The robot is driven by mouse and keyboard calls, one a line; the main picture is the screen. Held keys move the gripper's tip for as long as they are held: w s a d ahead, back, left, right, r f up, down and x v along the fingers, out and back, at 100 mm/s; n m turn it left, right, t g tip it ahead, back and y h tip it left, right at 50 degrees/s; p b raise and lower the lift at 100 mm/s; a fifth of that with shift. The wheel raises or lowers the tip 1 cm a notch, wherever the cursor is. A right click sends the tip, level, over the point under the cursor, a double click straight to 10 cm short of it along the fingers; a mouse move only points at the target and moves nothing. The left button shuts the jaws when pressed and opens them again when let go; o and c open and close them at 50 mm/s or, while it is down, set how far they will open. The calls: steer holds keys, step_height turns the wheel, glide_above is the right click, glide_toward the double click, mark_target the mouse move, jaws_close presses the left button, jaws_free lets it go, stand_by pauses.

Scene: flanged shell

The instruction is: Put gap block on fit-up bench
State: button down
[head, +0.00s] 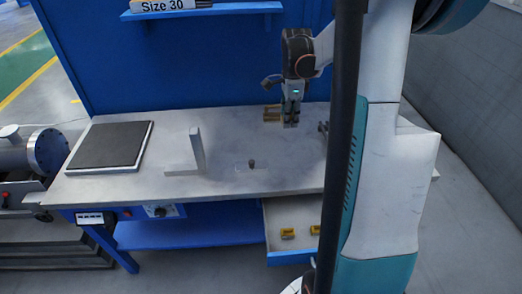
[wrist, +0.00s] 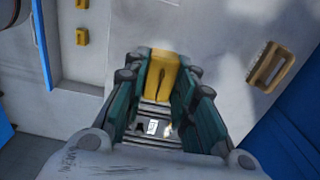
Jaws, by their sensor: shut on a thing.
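The fit-up bench (head: 225,180) has a pale grey worktop and a blue back panel. My gripper (head: 291,122) points down over the right part of its worktop. In the wrist view a yellow gap block (wrist: 163,72) sits between my two fingers, and they are shut on it. In the head view my fingers mostly hide this block. I cannot tell whether it touches the worktop or hangs just above it.
A tan slotted block (wrist: 268,68) lies on the worktop beside my gripper. An open drawer (head: 293,250) holds yellow blocks (head: 288,233). An upright bracket (head: 196,150), a small dark knob (head: 251,163) and a dark plate (head: 110,146) stand further left.

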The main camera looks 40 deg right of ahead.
mark_target(285, 165)
step_height(285, 165, down, 20)
steer(key=b, duration=0.6)
steer(key=shift+d+r, duration=0.1)
steer(key=c, duration=1.3)
jaws_free()
step_height(285, 165, up, 12)
steer(key=p, duration=0.3)
steer(key=shift+p, duration=0.3)
